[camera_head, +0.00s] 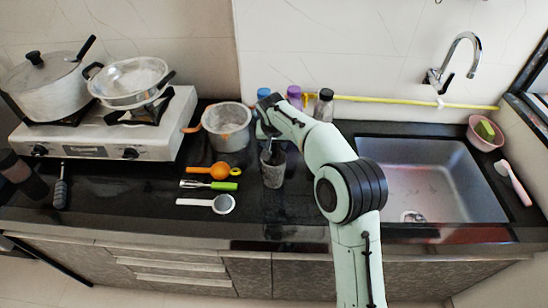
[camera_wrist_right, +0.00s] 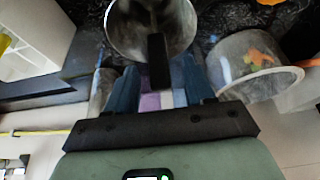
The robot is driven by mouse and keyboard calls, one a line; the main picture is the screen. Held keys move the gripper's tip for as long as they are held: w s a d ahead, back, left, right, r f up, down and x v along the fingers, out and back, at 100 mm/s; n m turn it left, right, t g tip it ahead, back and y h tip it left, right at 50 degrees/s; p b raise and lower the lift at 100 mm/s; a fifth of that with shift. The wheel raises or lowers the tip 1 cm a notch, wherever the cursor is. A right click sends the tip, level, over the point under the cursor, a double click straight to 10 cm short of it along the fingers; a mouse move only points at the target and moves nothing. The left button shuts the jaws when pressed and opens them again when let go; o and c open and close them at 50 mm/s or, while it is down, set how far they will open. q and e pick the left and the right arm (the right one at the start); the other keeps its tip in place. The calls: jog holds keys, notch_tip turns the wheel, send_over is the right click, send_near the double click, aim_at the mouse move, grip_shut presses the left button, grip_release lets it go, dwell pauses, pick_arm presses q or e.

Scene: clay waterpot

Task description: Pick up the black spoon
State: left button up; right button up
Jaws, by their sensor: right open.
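The black spoon stands in a dark grey metal-looking cup (camera_head: 273,176) on the black counter. Its dark handle (camera_wrist_right: 158,62) rises from the cup's mouth in the right wrist view, where the cup (camera_wrist_right: 118,28) also shows. In the head view the spoon is small and partly hidden by my right gripper (camera_head: 266,132). My right gripper (camera_wrist_right: 160,82) is open, above and just behind the cup, and the spoon's handle appears in line with the gap between its fingers. I cannot tell whether they touch. My left gripper does not show.
A grey pot (camera_head: 227,130) stands left of the cup. An orange squeezer (camera_head: 207,170), a green-handled whisk (camera_head: 210,185) and a white strainer (camera_head: 222,204) lie left of it. Bottles (camera_head: 323,106) stand behind. A sink (camera_head: 430,180) is to the right.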

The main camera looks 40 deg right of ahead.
grip_shut()
jog(key=shift+r, duration=0.1)
